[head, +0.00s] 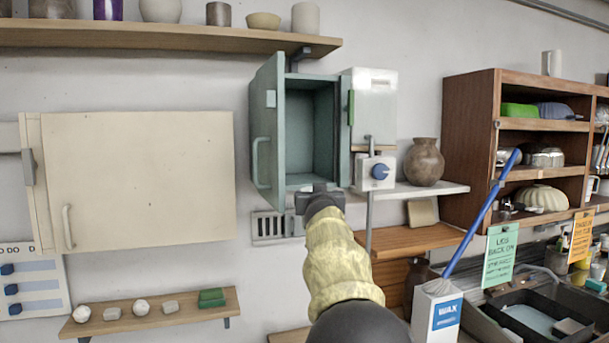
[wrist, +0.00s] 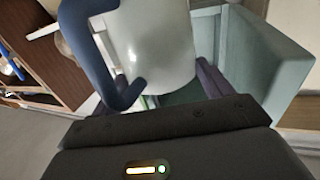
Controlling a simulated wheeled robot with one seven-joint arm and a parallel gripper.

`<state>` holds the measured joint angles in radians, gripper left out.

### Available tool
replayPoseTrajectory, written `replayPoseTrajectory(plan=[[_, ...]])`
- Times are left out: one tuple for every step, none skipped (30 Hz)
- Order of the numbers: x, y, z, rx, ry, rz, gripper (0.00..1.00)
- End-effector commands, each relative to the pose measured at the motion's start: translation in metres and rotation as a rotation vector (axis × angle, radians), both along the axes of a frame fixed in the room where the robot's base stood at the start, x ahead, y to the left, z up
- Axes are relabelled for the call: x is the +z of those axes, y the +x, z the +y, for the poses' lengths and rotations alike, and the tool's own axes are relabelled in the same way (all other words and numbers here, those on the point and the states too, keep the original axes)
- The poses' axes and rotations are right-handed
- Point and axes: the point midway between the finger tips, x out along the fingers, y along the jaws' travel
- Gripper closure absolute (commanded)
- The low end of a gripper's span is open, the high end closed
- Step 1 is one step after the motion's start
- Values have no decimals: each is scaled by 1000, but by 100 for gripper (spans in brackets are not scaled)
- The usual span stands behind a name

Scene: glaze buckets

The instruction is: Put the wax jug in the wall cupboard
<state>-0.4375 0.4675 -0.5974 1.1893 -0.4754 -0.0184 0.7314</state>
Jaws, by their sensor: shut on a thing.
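The wall cupboard (head: 343,130) is teal and stands open, its door (head: 266,130) swung out to the left. The part of its inside that I see looks empty. My gripper (head: 320,195) is at the cupboard's lower front edge in the head view; its exact depth there is unclear. In the wrist view it is shut on the wax jug (wrist: 165,45), a pale, smooth vessel with a thick blue handle (wrist: 108,60) to its left. The teal cupboard (wrist: 262,65) shows right of the jug. In the head view the jug is hidden, and no label shows on it.
A cream panel (head: 135,180) is on the left. A shelf with pots (head: 160,37) runs above. A WAX-labelled container (head: 437,318) stands lower right.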

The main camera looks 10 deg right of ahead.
Motion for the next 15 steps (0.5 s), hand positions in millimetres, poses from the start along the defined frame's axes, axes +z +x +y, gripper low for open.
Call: replayPoseTrajectory(plan=[[25,-7,-4,-9,3,-9,87],[34,-10,-5,-13,3,-9,87],[46,-15,-8,-21,3,-9,87],[55,-19,-9,-26,3,-9,87],[63,-22,-10,-29,2,-9,87],[76,-28,-12,-36,2,-9,87],[84,-32,-13,-42,2,-9,87],[93,-35,-13,-45,2,-9,87],[104,-41,-15,-51,2,-9,87],[113,-45,-15,-56,2,-8,87],[117,-47,-15,-57,2,-7,87],[124,-51,-16,-62,1,-6,87],[131,-54,-17,-65,0,-7,87],[138,-57,-17,-68,1,-7,87],[142,-60,-17,-70,0,-6,87]])
